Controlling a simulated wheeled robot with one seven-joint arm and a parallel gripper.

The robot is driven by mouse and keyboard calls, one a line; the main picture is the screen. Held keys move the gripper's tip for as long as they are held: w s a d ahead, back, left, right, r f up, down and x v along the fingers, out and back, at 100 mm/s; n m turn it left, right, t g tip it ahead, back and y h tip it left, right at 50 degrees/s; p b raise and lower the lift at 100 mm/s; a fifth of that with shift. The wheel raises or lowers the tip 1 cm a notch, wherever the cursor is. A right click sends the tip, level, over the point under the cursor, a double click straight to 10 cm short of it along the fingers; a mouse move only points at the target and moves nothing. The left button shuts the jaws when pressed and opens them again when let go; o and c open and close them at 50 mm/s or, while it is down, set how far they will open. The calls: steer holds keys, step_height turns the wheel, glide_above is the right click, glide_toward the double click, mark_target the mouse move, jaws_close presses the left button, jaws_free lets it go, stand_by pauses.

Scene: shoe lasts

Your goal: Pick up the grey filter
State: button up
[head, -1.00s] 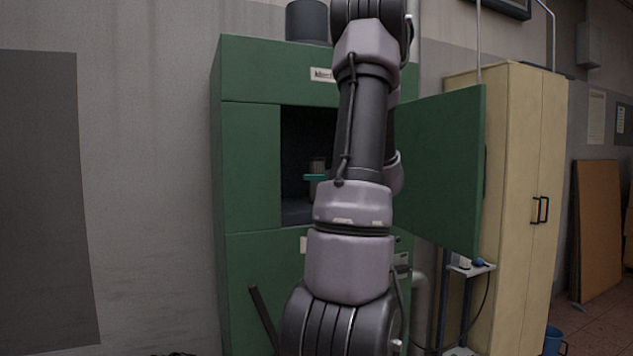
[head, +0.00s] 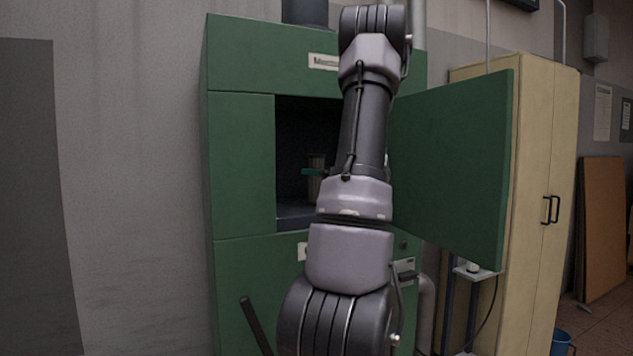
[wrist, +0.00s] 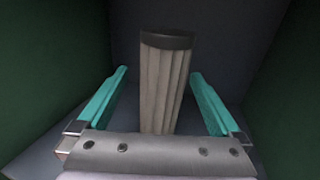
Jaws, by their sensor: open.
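The grey filter (wrist: 162,85) stands upright in the wrist view, a pleated cylinder with a dark cap. It is inside the green cabinet's dark opening. In the head view a small part of the filter (head: 317,162) shows, mostly hidden behind my arm. My gripper (wrist: 158,80) is open, with one teal finger on each side of the filter in the picture. Gaps show between the filter and both fingers. I cannot tell how far the fingertips reach along its depth.
The green cabinet (head: 240,165) has its door (head: 455,165) swung open to the right of my arm. The opening's side walls are close around my gripper. A cream locker (head: 540,180) stands to the right, and a blue bucket (head: 562,342) is on the floor.

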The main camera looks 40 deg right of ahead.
steer(key=w, duration=0.4)
steer(key=shift+w+d+f, duration=0.1)
steer(key=shift+w+f, duration=0.15)
steer(key=shift+w, duration=0.05)
jaws_close()
steer(key=shift+r, duration=0.1)
